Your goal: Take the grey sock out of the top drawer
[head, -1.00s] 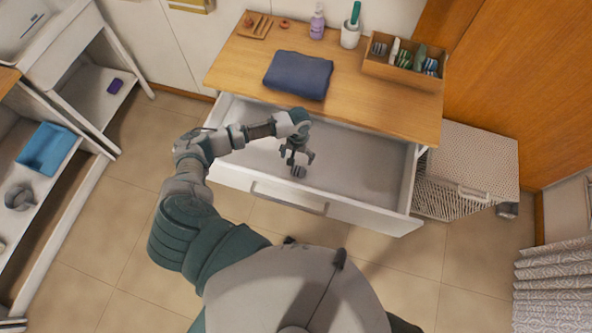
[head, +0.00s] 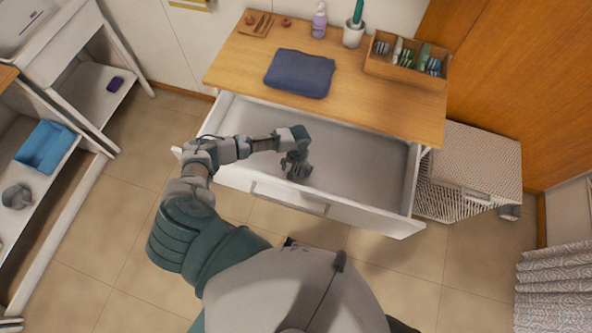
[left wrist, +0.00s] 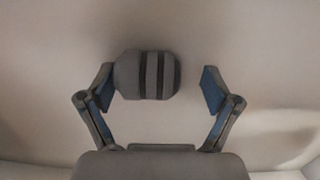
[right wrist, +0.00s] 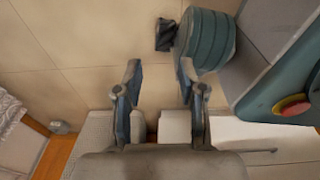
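The grey sock (left wrist: 147,75), rolled up with dark stripes, lies on the floor of the open top drawer (head: 365,175). In the left wrist view it sits between the fingers of my left gripper (left wrist: 157,88), close to the left finger, with a clear gap to the right finger. In the head view my left gripper (head: 298,170) is down inside the drawer over the sock and mostly hides it. The left gripper is open. My right gripper (right wrist: 160,83) is open and empty in the right wrist view, and it is out of sight in the head view.
On the wooden cart top (head: 370,110) are a folded blue cloth (head: 299,74), a purple bottle (head: 319,20), a white cup (head: 353,36) and a divided wooden box (head: 405,66) holding several rolled items. A white wicker basket (head: 470,165) stands at the right. The drawer's right part is empty.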

